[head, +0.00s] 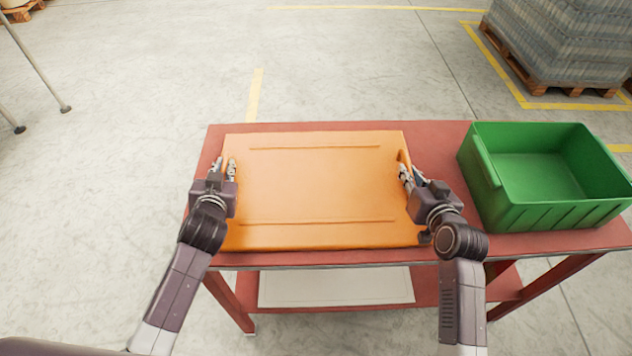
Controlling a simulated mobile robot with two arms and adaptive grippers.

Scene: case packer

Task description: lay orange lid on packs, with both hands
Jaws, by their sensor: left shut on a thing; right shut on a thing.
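The orange lid (315,185) is a wide flat rectangle that looks level over the left and middle part of the red table. My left gripper (229,172) is shut on the lid at its left edge. My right gripper (405,176) is shut on the lid at its right edge, by a notch. No packs show; anything under the lid is hidden by it. I cannot tell how high the lid is above the table or whether it rests on something.
A green empty crate (492,205) stands on the right part of the red table (440,135). A white flat board (335,287) lies on the lower shelf. A wrapped pallet load (565,40) stands on the floor at the back right.

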